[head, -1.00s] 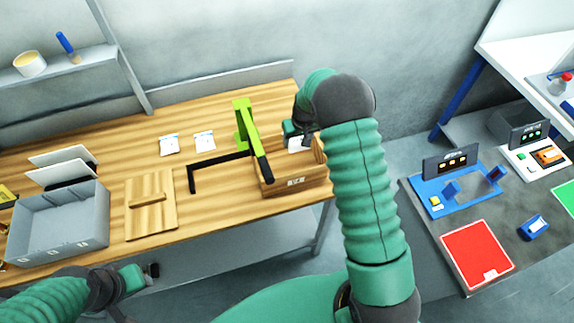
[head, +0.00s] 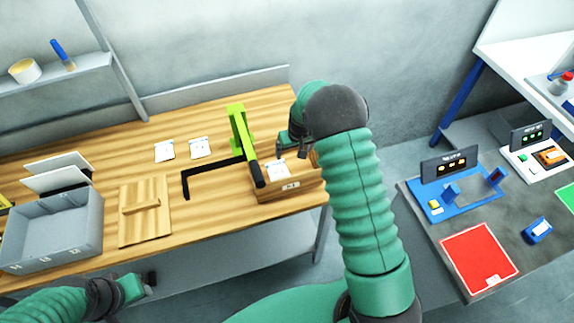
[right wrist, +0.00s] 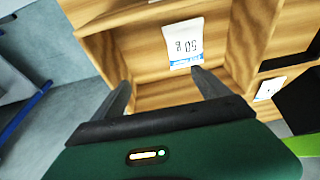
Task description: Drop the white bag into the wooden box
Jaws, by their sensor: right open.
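The white bag (head: 277,169) lies inside the wooden box (head: 290,193), below my right gripper (head: 291,153). In the right wrist view, the bag (right wrist: 183,45) shows printed marks and lies against the wood inside the box (right wrist: 252,40). My right gripper (right wrist: 160,80) is open there, its fingers apart with nothing between them, and the bag is beyond the fingertips. My left gripper (head: 148,282) is low at the table's front edge, far from the box; its jaws are too small to read.
Two more white bags (head: 164,151) (head: 200,148) lie on the wooden table (head: 110,150). A green and black stand (head: 239,132) is close to the box's left side. A grey bin (head: 55,232) and a wooden lid-like board (head: 144,212) are at left.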

